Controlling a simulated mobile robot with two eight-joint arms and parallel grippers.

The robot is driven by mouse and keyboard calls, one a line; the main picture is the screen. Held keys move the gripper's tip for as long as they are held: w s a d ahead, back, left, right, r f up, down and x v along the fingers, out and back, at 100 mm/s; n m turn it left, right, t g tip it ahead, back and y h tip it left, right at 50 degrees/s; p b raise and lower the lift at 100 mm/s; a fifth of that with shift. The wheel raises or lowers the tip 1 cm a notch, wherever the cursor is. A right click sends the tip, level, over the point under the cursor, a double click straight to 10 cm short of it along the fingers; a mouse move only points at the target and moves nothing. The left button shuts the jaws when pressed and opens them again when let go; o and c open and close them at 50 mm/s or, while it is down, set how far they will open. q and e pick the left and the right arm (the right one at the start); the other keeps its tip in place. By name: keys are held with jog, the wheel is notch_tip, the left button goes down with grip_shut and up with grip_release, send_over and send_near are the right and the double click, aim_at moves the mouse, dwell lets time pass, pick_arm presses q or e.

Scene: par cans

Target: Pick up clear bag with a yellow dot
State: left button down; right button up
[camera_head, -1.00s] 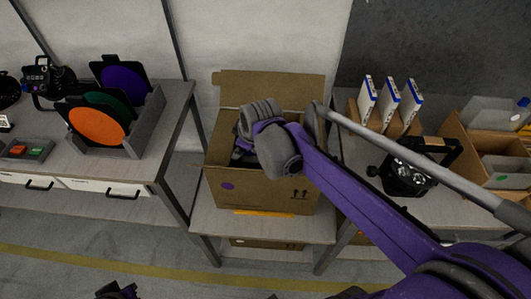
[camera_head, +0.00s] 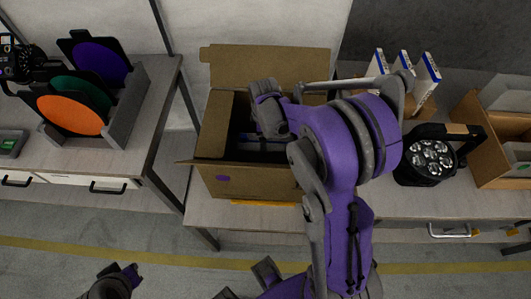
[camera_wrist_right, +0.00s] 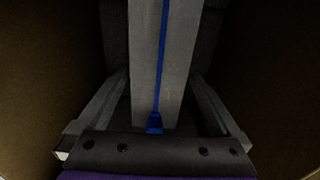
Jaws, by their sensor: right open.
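I cannot make out a clear bag with a yellow dot in either view. My right arm reaches down into the open cardboard box (camera_head: 250,180), and its wrist hides part of the inside. In the right wrist view my right gripper (camera_wrist_right: 158,90) is open, its fingers on either side of a narrow pale grey carton (camera_wrist_right: 145,60) with a blue stripe. I cannot tell whether the fingers touch it. A dark grey and purple part of my left arm, seemingly at its gripper (camera_head: 122,277), shows at the lower left edge; its jaws are unclear.
A grey rack (camera_head: 128,115) of coloured discs stands on the left table. White and blue cartons (camera_head: 428,78) and a black par lamp (camera_head: 430,158) stand right of the box. A brown bin (camera_head: 468,110) with clear packets is at the far right. Brown walls flank the gripper closely.

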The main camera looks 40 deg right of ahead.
notch_tip(320, 180, down, 5)
jog(key=shift+d+r, duration=0.1)
jog(key=shift+d, duration=0.05)
jog(key=c, duration=1)
jog(key=shift+r, duration=0.1)
